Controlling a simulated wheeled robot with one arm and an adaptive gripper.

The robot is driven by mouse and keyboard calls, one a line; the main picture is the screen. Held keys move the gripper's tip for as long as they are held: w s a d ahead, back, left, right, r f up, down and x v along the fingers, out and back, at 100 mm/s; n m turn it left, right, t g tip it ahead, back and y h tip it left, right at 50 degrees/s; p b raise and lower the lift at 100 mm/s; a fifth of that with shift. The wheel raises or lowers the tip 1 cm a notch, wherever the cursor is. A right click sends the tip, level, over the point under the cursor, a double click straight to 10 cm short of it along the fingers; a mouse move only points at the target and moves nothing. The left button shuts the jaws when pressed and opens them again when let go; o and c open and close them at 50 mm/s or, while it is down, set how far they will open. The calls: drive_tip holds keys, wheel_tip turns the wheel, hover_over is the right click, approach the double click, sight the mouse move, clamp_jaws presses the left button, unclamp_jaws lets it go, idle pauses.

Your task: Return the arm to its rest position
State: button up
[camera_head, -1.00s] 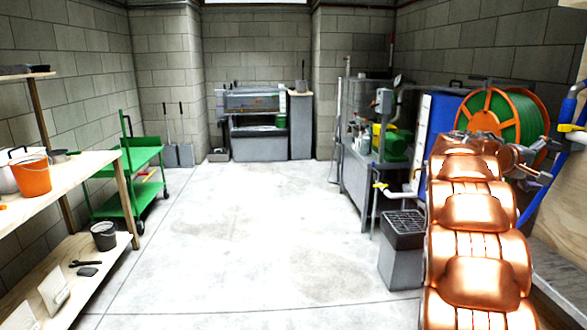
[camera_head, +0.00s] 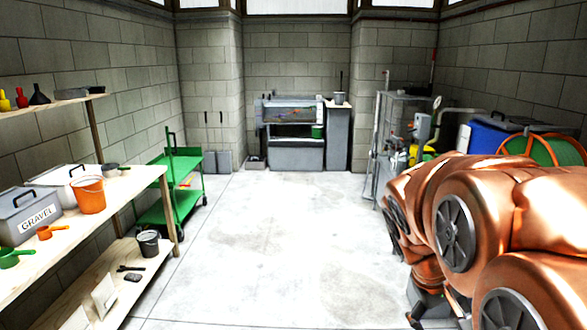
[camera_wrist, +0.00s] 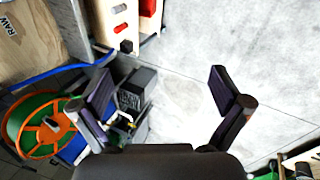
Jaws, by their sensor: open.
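My gripper (camera_wrist: 161,84) is open and empty in the wrist view. Its two dark fingers stand wide apart, with the pale concrete floor and a grey bin (camera_wrist: 137,88) behind them. In the head view my copper arm is bent across the lower right. I cannot make out the gripper's fingers clearly there.
The orange-and-green hose reel (camera_head: 540,150) is behind my arm, and also at the left of the wrist view (camera_wrist: 38,128). A wooden shelf (camera_head: 135,185) with an orange bucket (camera_head: 88,196) and a green cart (camera_head: 178,203) stand left. The middle floor (camera_head: 270,240) is clear.

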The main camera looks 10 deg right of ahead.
drive_tip(key=s+a+y+p, duration=0.2)
drive_tip(key=s+a+p, duration=0.1)
drive_tip(key=s+a, duration=0.4)
drive_tip(key=s+a+n+g+y+p, duration=0.1)
drive_tip(key=s+a+y+p, duration=0.2)
drive_tip(key=s+a, duration=0.4)
drive_tip(key=a, duration=0.5)
drive_tip(key=shift+a+r+n, duration=0.2)
drive_tip(key=shift+a+n, duration=0.1)
drive_tip(key=shift+a, duration=0.05)
